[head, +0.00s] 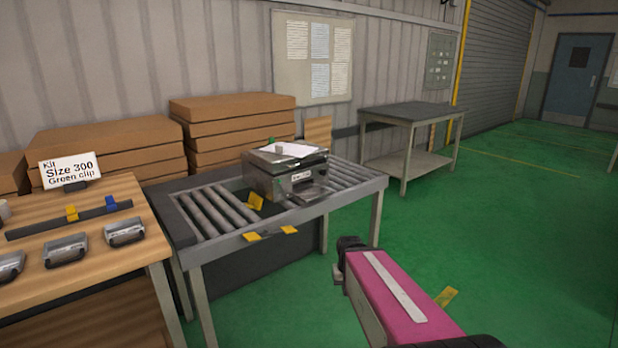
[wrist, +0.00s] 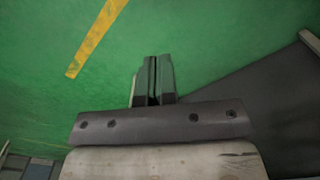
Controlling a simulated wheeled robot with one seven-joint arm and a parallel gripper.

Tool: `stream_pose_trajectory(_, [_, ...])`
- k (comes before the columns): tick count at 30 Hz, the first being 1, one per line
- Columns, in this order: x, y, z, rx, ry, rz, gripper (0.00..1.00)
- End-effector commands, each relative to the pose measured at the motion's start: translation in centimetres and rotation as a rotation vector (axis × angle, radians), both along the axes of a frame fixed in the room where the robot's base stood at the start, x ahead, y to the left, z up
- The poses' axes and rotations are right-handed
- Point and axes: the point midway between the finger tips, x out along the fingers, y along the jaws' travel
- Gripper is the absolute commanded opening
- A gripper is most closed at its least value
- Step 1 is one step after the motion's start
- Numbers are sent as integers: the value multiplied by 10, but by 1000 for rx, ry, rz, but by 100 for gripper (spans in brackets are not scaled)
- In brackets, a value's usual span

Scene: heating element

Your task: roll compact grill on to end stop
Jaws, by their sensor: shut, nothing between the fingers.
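The compact grill (head: 287,174) is a grey metal box with a pale top, a small label and a front handle. It sits on the roller conveyor (head: 220,238), toward its right half, in the head view. I cannot tell which part is the end stop. My arm reaches in from the lower right of the head view, apart from the conveyor; its fingertips are not clear there. In the wrist view my gripper (wrist: 153,78) is shut and empty, with green floor beyond it. The grill does not show in the wrist view.
A wooden bench (head: 110,255) with several metal parts and a "Size 300 Green clip" sign (head: 69,171) stands at left. Cardboard boxes (head: 235,125) are stacked behind. A grey table (head: 410,112) stands beyond the conveyor. The green floor (head: 520,240) at right is open.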

Motion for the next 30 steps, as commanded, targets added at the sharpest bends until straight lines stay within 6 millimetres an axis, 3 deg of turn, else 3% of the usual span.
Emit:
stream_pose_trajectory(2, [0,0,0,0,0,0,3])
stream_pose_trajectory(6, [9,3,4,27,-22,-19,49])
stream_pose_trajectory(11, [54,19,33,176,-137,-122,51])
stream_pose_trajectory(17, [134,41,110,483,-343,-332,51])
stream_pose_trajectory(21, [185,47,179,711,-470,-481,51])
stream_pose_trajectory(27, [238,41,281,1023,-602,-675,51])
stream_pose_trajectory(30, [253,35,320,1141,-637,-743,51])
